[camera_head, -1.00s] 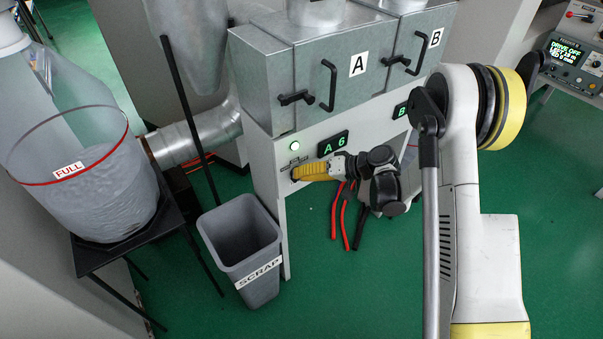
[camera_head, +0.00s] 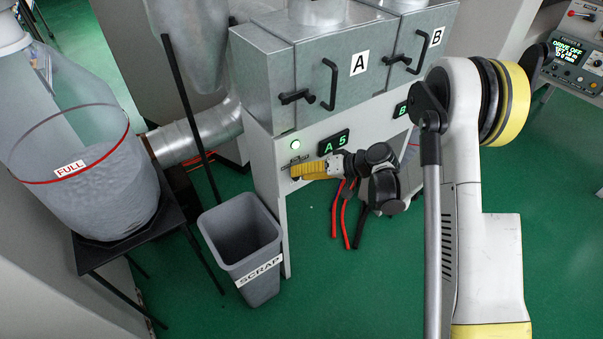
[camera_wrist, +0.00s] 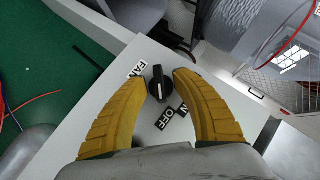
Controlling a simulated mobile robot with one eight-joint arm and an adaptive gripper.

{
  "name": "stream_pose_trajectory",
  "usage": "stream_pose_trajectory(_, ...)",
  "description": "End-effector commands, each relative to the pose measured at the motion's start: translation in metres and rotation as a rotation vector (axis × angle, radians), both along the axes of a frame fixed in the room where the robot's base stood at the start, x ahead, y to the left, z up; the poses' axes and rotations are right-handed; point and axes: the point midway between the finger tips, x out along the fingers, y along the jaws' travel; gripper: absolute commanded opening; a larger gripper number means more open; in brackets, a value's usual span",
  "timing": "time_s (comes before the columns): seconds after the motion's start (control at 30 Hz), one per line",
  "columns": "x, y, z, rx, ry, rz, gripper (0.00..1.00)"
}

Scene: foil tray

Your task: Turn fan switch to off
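The fan switch is a black rotary knob (camera_wrist: 159,84) on a pale panel, seen in the wrist view. A FAN label (camera_wrist: 139,70) is beside it; an OFF label (camera_wrist: 166,118) and a partly covered label lie below it. A pale mark on the knob points toward the top of the picture. My gripper (camera_wrist: 163,77) has its two yellow fingers apart, one on each side of the knob. I cannot tell whether they touch it. In the head view my gripper (camera_head: 293,173) is at the panel's left end and hides the knob.
A green lamp (camera_head: 295,145) and a display reading A 5 (camera_head: 334,142) are just above. The SCRAP bin (camera_head: 240,235) stands below left. The bag marked FULL (camera_head: 90,190) is farther left. Red and black hoses (camera_head: 346,220) hang below my gripper.

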Motion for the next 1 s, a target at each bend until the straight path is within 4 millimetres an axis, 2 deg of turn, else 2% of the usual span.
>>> stream_pose_trajectory(0.13, -0.001, -0.003, 0.002, 0.0, 0.0, -0.002, 0.33)
stream_pose_trajectory(0.23, -0.004, -0.013, 0.008, 0.0, 0.0, -0.004, 0.33)
stream_pose_trajectory(0.5, -0.023, -0.061, 0.038, 0.0, 0.001, -0.004, 0.33)
stream_pose_trajectory(0.7, -0.033, -0.088, 0.055, -0.001, 0.0, -0.003, 0.33)
stream_pose_trajectory(1.0, -0.037, -0.097, 0.061, 0.0, 0.0, 0.0, 0.33)
